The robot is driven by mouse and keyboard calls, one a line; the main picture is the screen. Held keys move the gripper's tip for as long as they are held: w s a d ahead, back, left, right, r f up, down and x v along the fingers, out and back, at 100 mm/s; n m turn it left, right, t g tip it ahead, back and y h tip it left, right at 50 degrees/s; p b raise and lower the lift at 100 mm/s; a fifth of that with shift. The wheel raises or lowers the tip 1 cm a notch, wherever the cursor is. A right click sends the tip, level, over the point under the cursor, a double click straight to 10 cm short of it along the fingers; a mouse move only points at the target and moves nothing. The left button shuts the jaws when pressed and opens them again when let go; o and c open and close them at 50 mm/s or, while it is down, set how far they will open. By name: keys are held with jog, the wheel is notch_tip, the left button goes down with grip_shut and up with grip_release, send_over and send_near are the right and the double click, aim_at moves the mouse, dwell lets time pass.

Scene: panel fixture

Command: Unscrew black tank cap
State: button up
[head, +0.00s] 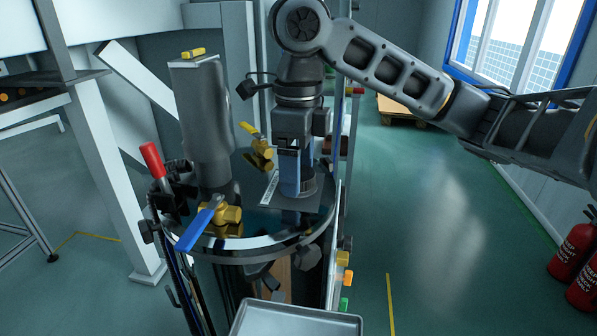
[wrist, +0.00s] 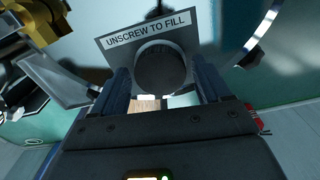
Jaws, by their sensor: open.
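The black tank cap (wrist: 161,67) is a dark round cap in the wrist view, below a plate (wrist: 118,40) reading "UNSCREW TO FILL". My gripper (wrist: 160,80) has its two fingers apart, one on each side of the cap. Whether the fingers touch the cap cannot be told. In the head view, my gripper (head: 291,188) points down at the tank top, and its blue finger hides most of the cap. The round tank top (head: 250,222) is dark and shiny with a metal rim.
A tall grey cylinder (head: 203,120) stands on the tank's left. A brass valve with a blue lever (head: 200,228) is at the front, a yellow-handled valve (head: 259,147) behind. A red handle (head: 153,160) rises at left. A metal tray (head: 297,320) is in front. Open floor lies right.

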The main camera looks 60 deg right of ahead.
jog(key=m+p, duration=0.2)
jog(key=m, duration=0.3)
jog(key=shift+r, duration=0.15)
jog(key=shift+m+p, duration=0.65)
jog(key=shift+m, duration=0.55)
jog(key=m+p, duration=0.1)
jog(key=m, duration=0.1)
jog(key=shift+m, duration=0.3)
jog(key=m+p, duration=0.2)
jog(key=m, duration=0.2)
jog(key=shift+p, duration=0.3)
jog(key=shift+m+p, duration=0.65)
jog(key=shift+m, duration=0.45)
jog(key=shift+m+p, duration=0.3)
jog(key=shift+m, duration=0.4)
jog(key=shift+m+p, duration=0.9)
jog(key=shift+m, duration=0.3)
jog(key=shift+f+m, duration=0.2)
jog(key=shift+m, duration=0.4)
